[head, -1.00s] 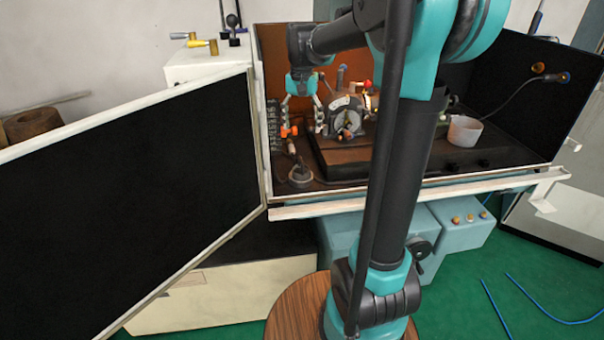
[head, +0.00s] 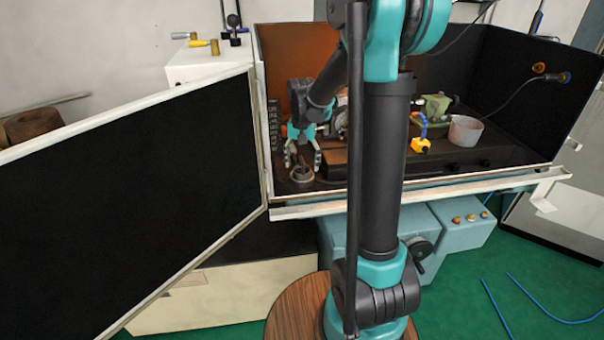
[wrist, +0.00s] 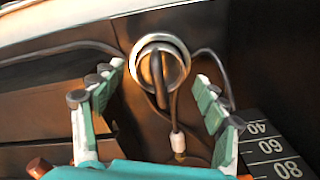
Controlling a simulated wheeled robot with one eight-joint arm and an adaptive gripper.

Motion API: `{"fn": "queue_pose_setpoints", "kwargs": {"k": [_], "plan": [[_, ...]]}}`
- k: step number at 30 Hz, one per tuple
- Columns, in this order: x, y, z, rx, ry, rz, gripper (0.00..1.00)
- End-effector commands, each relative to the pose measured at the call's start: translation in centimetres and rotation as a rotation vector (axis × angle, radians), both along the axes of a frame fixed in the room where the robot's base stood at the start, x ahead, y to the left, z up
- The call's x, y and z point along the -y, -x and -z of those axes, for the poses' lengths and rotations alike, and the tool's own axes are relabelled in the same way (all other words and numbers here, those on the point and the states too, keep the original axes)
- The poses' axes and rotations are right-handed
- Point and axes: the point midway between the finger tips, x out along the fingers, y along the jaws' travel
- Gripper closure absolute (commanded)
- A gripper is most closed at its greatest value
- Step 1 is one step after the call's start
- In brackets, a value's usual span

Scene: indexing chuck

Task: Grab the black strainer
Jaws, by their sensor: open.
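The strainer (head: 301,175) is a small round dark piece with a metallic rim, on the enclosure floor near its front left corner. In the wrist view the strainer (wrist: 159,66) shows a pale metal ring and a dark upright bar or handle across it. My gripper (head: 302,162) is open and points down, just above the strainer. In the wrist view its two fingers stand left and right of the strainer, with a gap on both sides. I cannot tell the exact height left between the fingertips and the strainer.
A numbered scale (wrist: 272,150) stands close to the right finger. A thin cable with a pale connector (wrist: 177,140) runs beside the strainer. A whitish pot (head: 466,131) and a yellow fitting (head: 421,146) are farther right. The enclosure's front rail (head: 330,208) lies close in front.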

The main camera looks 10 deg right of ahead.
Motion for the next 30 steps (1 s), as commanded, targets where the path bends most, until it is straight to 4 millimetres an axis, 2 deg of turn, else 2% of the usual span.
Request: {"fn": "queue_pose_setpoints", "kwargs": {"k": [3, 6, 13, 26, 27, 30], "plan": [[0.0, 0.0, 1.5, 0.000, 0.000, 0.000, 0.27], [0.0, 0.0, 2.1, 0.000, 0.000, 0.000, 0.27], [0.0, 0.0, 2.1, 0.000, 0.000, 0.000, 0.27], [0.0, 0.0, 2.1, 0.000, 0.000, 0.000, 0.79], [0.0, 0.0, 2.1, 0.000, 0.000, 0.000, 0.81], [0.0, 0.0, 2.1, 0.000, 0.000, 0.000, 0.82]]}}
